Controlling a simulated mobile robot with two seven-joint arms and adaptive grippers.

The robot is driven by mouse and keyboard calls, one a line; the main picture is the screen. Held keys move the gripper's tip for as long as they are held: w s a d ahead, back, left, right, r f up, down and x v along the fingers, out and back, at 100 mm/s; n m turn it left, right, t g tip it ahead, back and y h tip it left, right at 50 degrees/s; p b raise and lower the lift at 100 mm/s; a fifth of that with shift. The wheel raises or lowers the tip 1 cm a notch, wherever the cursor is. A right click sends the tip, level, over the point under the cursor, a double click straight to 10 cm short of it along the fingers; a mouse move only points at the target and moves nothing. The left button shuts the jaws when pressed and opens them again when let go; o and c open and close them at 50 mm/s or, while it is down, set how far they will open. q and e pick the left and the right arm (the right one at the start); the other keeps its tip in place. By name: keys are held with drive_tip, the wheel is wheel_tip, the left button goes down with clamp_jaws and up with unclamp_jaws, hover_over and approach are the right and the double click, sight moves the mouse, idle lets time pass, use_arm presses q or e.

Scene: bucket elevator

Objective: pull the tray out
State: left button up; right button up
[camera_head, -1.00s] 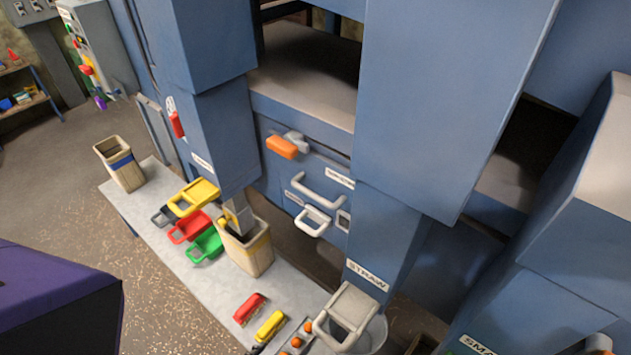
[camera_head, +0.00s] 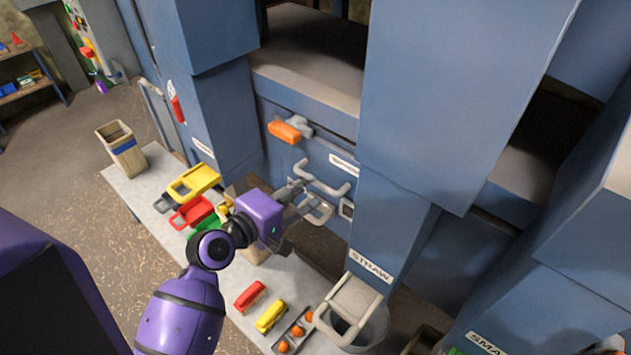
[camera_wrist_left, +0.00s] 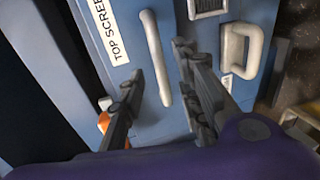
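A blue panel front (camera_head: 313,153) in the machine carries a long pale bar handle (camera_head: 326,187), which also shows in the left wrist view (camera_wrist_left: 156,60) beside a label reading "TOP SCREE…". A second, looped pale handle (camera_head: 320,214) is below it; it also shows at the right of the left wrist view (camera_wrist_left: 240,50). Which one belongs to the tray is unclear. My left gripper (camera_head: 298,188) is in front of the bar handle. In the left wrist view its fingers (camera_wrist_left: 158,60) are open, with the bar handle seen between them; contact cannot be told. My right gripper is not in view.
An orange-handled lever (camera_head: 285,131) sticks out above the bar handle. A bench (camera_head: 145,195) below holds a bin (camera_head: 122,150), yellow (camera_head: 195,182) and red (camera_head: 192,212) scoops, and brushes (camera_head: 250,296). A bucket (camera_head: 365,335) stands under the straw chute (camera_head: 370,266).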

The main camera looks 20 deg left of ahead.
sight(314, 184)
use_arm(q)
drive_tip(key=x, duration=0.5)
drive_tip(key=shift+s, duration=0.1)
drive_tip(key=shift+c, duration=0.2)
clamp_jaws()
